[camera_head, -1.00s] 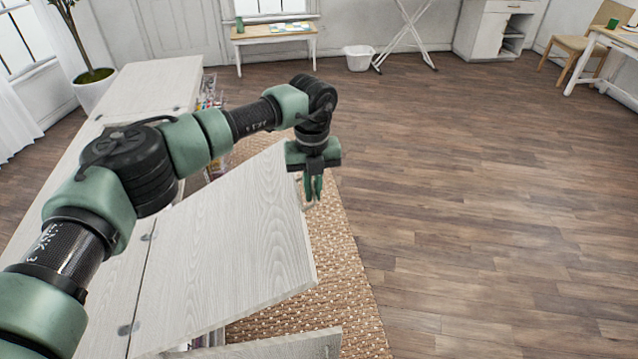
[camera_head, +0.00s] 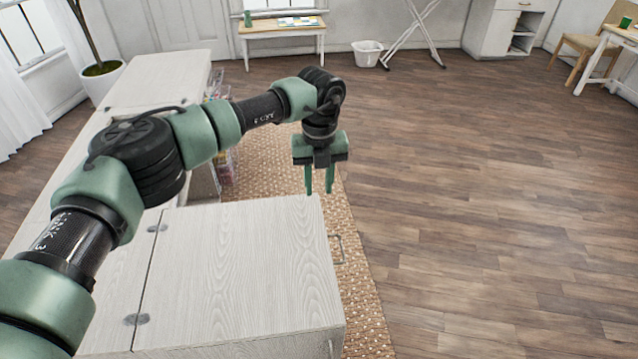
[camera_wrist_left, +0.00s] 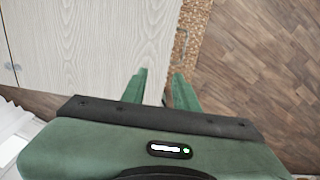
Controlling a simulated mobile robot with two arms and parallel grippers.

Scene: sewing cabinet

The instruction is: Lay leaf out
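The leaf (camera_head: 240,265) is a pale wood-grain panel, hinged along its left edge to the sewing cabinet top (camera_head: 100,250). It lies about level with the cabinet top in the head view. A wire handle (camera_head: 337,249) shows by its right edge. My left gripper (camera_head: 319,190) is beyond the leaf's far right corner, its two green fingers apart with nothing between them. In the left wrist view the leaf (camera_wrist_left: 85,50) fills the upper left, and the fingers (camera_wrist_left: 162,88) are spread near its edge. My right gripper is not in view.
A woven rug (camera_head: 262,170) lies under and beside the cabinet. Shelves with colourful items (camera_head: 225,165) show under its far part. The wooden floor (camera_head: 480,200) to the right is clear. A small table (camera_head: 283,42) and a white bin (camera_head: 367,53) stand far back.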

